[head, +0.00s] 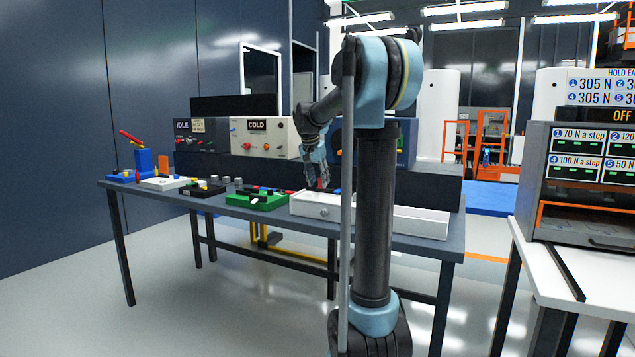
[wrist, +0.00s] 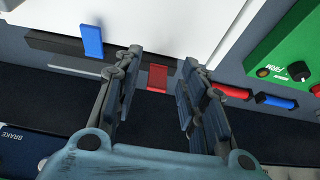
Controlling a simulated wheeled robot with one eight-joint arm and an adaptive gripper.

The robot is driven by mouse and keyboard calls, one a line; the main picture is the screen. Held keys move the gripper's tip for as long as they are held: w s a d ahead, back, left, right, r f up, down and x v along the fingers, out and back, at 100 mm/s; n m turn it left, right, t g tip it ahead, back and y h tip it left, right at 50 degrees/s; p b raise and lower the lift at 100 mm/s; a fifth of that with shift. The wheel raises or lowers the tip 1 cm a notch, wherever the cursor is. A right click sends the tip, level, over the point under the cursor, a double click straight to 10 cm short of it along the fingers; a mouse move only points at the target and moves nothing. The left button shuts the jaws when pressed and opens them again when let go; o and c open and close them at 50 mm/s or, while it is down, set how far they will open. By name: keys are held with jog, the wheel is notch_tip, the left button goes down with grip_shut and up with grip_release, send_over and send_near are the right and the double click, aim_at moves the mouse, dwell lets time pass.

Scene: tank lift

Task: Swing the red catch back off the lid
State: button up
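The red catch (wrist: 157,78) is a small flat red tab at the edge of the white lid (wrist: 170,25) in the wrist view. Its upper end meets the lid's edge; I cannot tell how far it lies over the lid. My gripper (wrist: 160,66) is open, with one finger on each side of the catch and a gap on both sides. I see no contact. In the head view my gripper (head: 319,183) points down over the white box (head: 318,208) on the bench.
A blue tab (wrist: 92,40) stands left of the red catch. Right of my gripper lie a red piece (wrist: 232,92), a blue piece (wrist: 275,101) and a green box (wrist: 290,50). In the head view, consoles (head: 265,137) stand along the back of the bench (head: 400,239).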

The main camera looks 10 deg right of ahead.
grip_shut()
jog(key=shift+w, duration=0.1)
jog(key=shift+w+d+r+g+y, duration=0.15)
jog(key=shift+w+d+g+y, duration=0.1)
jog(key=shift+g+y, duration=0.3)
jog(key=shift+w+d+r+g+y, duration=0.15)
jog(key=shift+w+d+g+y, duration=0.15)
jog(key=shift+g, duration=0.35)
jog(key=shift+w+d+g+y, duration=0.15)
jog(key=shift+w+g+y, duration=0.2)
jog(key=shift+g+y, duration=0.45)
grip_release()
